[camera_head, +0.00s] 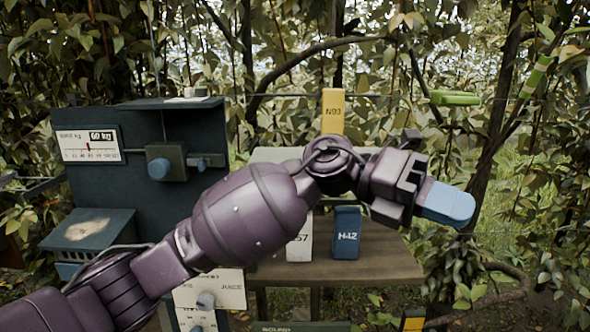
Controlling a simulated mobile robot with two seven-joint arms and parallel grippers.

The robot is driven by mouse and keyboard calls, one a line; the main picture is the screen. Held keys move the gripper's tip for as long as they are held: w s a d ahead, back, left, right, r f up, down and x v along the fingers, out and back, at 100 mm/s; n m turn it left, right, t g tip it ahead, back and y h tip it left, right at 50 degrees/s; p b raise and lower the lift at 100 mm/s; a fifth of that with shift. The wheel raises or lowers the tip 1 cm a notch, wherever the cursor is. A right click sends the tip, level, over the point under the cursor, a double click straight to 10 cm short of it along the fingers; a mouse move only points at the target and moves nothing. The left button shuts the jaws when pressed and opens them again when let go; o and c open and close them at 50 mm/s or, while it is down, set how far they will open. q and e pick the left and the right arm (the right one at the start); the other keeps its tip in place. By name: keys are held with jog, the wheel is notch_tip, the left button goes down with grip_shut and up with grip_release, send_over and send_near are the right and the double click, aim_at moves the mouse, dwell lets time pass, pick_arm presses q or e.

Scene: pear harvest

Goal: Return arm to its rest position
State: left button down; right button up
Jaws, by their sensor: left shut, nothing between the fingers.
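My left arm comes in from the lower left and reaches across the middle of the view. Its gripper (447,203) points right, with blue fingers shut together and nothing between them. It is in front of the right part of the wooden table (385,262), and I cannot tell its height above it. My right gripper is not in view.
A blue block marked H-12 (346,238) and a partly hidden white block (300,246) stand on the table. A yellow block marked N93 (333,112) is behind my arm. A dark cabinet with a kg gauge (88,145) stands left. Green clips (455,98) are upper right, among wires and branches.

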pick_arm(q)
jog(key=w+a+f+n+t+h, duration=0.3)
jog(key=w+a+f+n+t, duration=0.3)
jog(key=a+f+n+t, duration=0.6)
jog(key=w+a+f+n+t+h, duration=0.2)
jog(key=w+a+f+n+t, duration=0.5)
jog(key=n+t, duration=0.9)
jog(key=s+a+f+n+y, duration=0.2)
jog(key=a+f+n+y, duration=0.4)
jog(key=a+f+n, duration=0.15)
jog(key=s+a+f+n+y, duration=0.3)
jog(key=a+f+n+y, duration=0.3)
jog(key=f+n, duration=0.15)
jog(key=s+a+f+n+g+y, duration=0.3)
jog(key=s+a+f, duration=0.3)
jog(key=s+f, duration=0.3)
jog(key=s+a+f+n+g+y, duration=0.3)
jog(key=s+a+f, duration=0.4)
jog(key=s+f, duration=0.2)
jog(key=shift+s+g+y, duration=0.25)
jog(key=shift+g+y, duration=0.05)
jog(key=shift+y, duration=0.1)
jog(key=shift+a, duration=0.1)
